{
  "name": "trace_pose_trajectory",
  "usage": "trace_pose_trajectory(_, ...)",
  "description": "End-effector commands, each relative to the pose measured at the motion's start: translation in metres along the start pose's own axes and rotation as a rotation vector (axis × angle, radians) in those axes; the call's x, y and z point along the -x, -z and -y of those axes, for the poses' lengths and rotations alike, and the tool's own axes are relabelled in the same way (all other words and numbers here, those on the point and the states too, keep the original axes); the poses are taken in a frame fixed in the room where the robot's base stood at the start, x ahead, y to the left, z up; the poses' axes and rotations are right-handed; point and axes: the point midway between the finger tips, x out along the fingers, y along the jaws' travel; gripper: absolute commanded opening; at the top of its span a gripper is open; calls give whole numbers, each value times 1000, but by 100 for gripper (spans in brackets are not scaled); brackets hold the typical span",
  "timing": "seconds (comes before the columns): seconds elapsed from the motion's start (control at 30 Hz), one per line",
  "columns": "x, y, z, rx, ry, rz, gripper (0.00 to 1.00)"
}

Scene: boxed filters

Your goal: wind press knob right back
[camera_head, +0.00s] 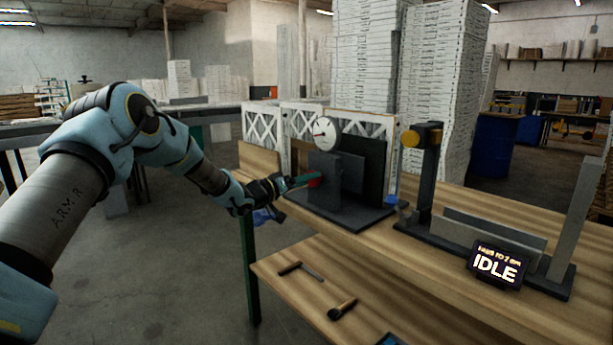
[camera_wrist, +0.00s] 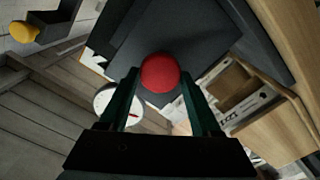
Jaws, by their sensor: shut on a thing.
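The press knob is a round red ball, seen between my gripper's fingertips in the wrist view (camera_wrist: 160,73); in the head view only a bit of red (camera_head: 314,182) shows at the fingertips. My gripper (camera_head: 303,181) is shut on the knob, with one dark green finger on each side. The press (camera_head: 325,190) is a dark grey block with a tall plate behind it on a flat dark base. A round white dial (camera_head: 325,131) with a red needle sits above the block. The dial also shows in the wrist view (camera_wrist: 107,103), but I cannot read its scale.
A dark stand with a yellow knob (camera_head: 411,138) and a screen reading IDLE (camera_head: 496,266) are to the right on the wooden bench. White-framed filters (camera_head: 362,123) stand behind the press. Tools, including a hammer (camera_head: 342,309), lie on the lower shelf.

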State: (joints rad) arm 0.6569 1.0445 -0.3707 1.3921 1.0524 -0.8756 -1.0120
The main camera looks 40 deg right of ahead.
Motion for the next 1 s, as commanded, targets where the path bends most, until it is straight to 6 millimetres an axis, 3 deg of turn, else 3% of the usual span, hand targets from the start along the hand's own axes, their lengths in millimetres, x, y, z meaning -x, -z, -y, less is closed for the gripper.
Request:
trace_pose_trajectory(0.4,1,-1,2,283,3,3,9)
trace_pose_trajectory(1.0,1,-3,3,372,4,4,9)
